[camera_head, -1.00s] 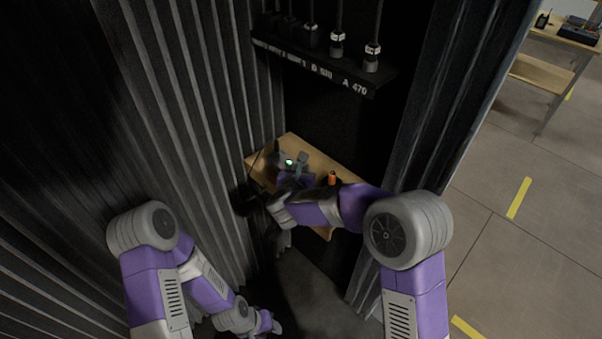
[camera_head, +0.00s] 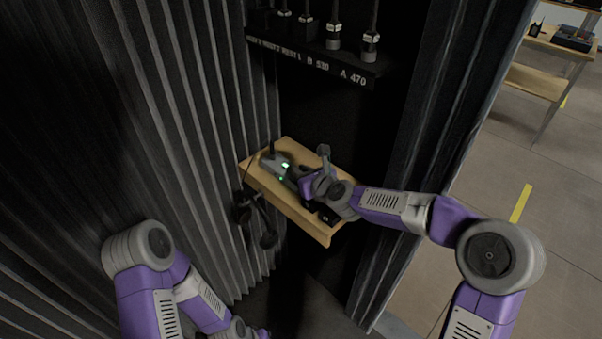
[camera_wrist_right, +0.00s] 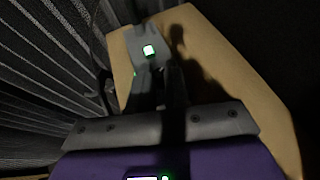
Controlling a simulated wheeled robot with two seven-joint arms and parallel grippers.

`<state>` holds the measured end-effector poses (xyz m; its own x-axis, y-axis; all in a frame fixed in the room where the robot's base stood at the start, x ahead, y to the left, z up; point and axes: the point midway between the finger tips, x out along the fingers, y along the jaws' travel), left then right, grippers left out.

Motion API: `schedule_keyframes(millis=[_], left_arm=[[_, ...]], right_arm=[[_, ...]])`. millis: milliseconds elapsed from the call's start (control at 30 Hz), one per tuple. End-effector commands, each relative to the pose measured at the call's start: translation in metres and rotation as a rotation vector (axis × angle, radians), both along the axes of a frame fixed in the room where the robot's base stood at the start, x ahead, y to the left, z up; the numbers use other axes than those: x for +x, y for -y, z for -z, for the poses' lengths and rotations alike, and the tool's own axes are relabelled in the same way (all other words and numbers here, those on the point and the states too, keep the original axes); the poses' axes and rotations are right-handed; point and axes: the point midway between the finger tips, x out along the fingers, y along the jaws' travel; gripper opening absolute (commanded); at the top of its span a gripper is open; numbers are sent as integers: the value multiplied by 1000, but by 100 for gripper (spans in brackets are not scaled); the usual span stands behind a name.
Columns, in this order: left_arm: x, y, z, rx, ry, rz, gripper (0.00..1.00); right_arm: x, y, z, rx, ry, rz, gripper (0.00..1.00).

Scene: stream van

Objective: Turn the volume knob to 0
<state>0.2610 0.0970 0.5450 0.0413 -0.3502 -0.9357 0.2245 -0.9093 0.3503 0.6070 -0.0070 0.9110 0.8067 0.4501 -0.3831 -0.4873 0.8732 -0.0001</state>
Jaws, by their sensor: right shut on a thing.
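A grey radio-like device (camera_head: 274,163) with a green-lit display and a short antenna sits on a small wooden shelf (camera_head: 262,182). In the right wrist view the device (camera_wrist_right: 146,38) stands just beyond my fingertips. My right gripper (camera_head: 296,176) reaches in over the shelf from the right. In the right wrist view its two dark fingers (camera_wrist_right: 160,82) are close together at the near end of the device. They are shut on a small part there, which looks to be the volume knob; the fingers hide it. Only the base of my left gripper shows at the bottom edge.
Dark headphones (camera_head: 257,222) hang at the shelf's left edge. A black rack (camera_head: 310,60) with labelled upright items is above. Ribbed dark walls close in at left and right. A workbench (camera_head: 545,80) stands outside at the upper right.

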Motion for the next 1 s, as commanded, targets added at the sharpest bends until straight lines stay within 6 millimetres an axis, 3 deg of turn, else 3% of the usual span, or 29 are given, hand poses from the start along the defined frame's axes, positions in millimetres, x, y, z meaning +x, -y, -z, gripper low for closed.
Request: schedule_keyframes(millis=[633, 667, 800, 1000], left_arm=[[0, 0, 0, 0, 0, 0, 43], [0, 0, 0, 0, 0, 0, 43], [0, 0, 0, 0, 0, 0, 43], [0, 0, 0, 0, 0, 0, 43]], right_arm=[[1, 0, 0, 1, 1, -48, 0], [1, 0, 0, 1, 1, -48, 21], [1, 0, 0, 1, 1, -48, 43], [1, 0, 0, 1, 1, -48, 43]])
